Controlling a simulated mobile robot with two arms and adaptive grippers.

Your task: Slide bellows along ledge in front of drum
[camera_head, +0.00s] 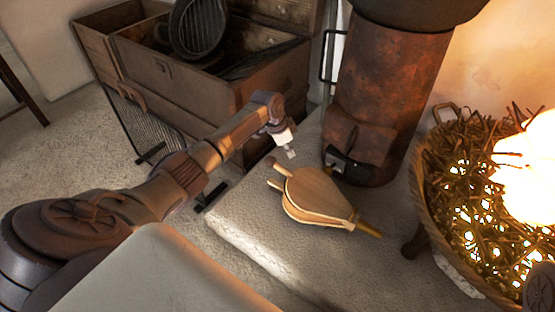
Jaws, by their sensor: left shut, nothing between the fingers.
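The wooden bellows (318,197) lies flat on the pale stone ledge (300,262). Its two handles point to the upper left and its brass-coloured nozzle points to the lower right. The rusty drum (387,85) stands on the ledge behind the bellows, with a dark latch low on its front. My left gripper (291,154) is shut and empty, just above and beyond the handle ends, apart from the bellows as far as I can see. My right gripper is not in view; only a dark rounded part shows at the lower right edge.
A wicker basket (432,205) of twigs with a very bright glow stands to the right of the drum. A wooden chest (200,85) holding a dark pan (198,28) stands at the back left. The ledge's front part is bare.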

